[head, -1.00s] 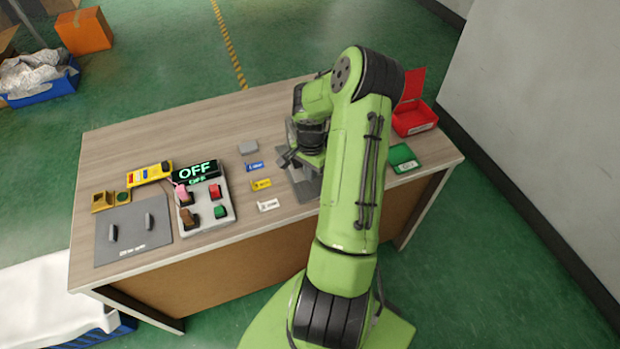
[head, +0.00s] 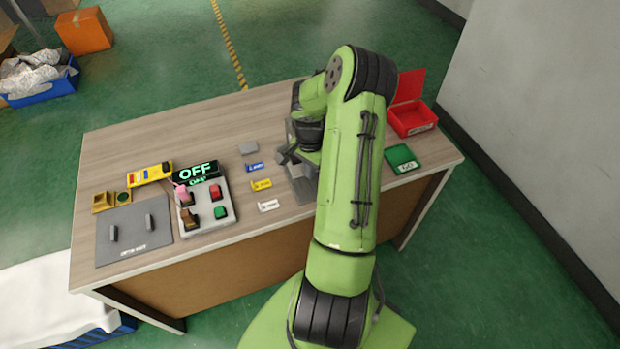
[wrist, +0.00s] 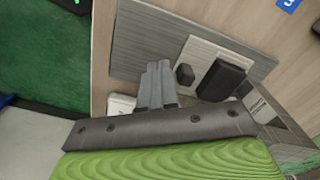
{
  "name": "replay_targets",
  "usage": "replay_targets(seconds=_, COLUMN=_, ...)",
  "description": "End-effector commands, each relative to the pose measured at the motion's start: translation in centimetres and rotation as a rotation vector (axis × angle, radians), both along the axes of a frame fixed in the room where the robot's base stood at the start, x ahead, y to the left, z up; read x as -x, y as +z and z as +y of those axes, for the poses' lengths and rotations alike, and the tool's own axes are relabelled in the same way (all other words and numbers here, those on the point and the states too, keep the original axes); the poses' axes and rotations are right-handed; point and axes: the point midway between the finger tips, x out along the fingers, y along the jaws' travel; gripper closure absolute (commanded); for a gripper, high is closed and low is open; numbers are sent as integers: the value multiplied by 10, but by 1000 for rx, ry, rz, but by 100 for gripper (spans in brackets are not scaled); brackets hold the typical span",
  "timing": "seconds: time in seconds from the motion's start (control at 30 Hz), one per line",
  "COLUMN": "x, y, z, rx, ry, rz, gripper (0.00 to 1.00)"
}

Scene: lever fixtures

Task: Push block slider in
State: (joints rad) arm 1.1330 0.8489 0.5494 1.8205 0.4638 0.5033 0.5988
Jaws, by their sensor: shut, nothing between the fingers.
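The slider fixture is a grey base plate (wrist: 145,42) in the wrist view, with a lighter ridged panel (wrist: 205,52) on it. A dark block (wrist: 221,80) and a smaller dark knob (wrist: 185,74) stand on that panel. My gripper (wrist: 158,68) is shut and empty, its grey fingers over the base plate, left of the small knob. I cannot tell whether they touch anything. In the head view a bit of the fixture's grey plate (head: 301,188) shows beside my arm; the rest is hidden behind the arm.
On the table to the left are a switch box (head: 226,229) under an "OFF" display (head: 197,171) and a grey plate with two handles (head: 130,222). Several small labels lie between box and arm. A red open box (head: 413,120) and a green tray (head: 401,157) stand right.

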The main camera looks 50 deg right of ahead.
Motion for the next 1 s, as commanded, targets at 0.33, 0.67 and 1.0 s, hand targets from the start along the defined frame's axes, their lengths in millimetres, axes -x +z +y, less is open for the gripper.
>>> replay_targets(seconds=0.33, x=-1, y=37, z=0, rx=1, ry=2, rz=-1, gripper=100)
replay_targets(seconds=0.67, x=0, y=68, z=0, rx=1, ry=1, rz=-1, gripper=100)
replay_targets(seconds=1.0, x=0, y=74, z=0, rx=0, ry=1, rz=0, gripper=100)
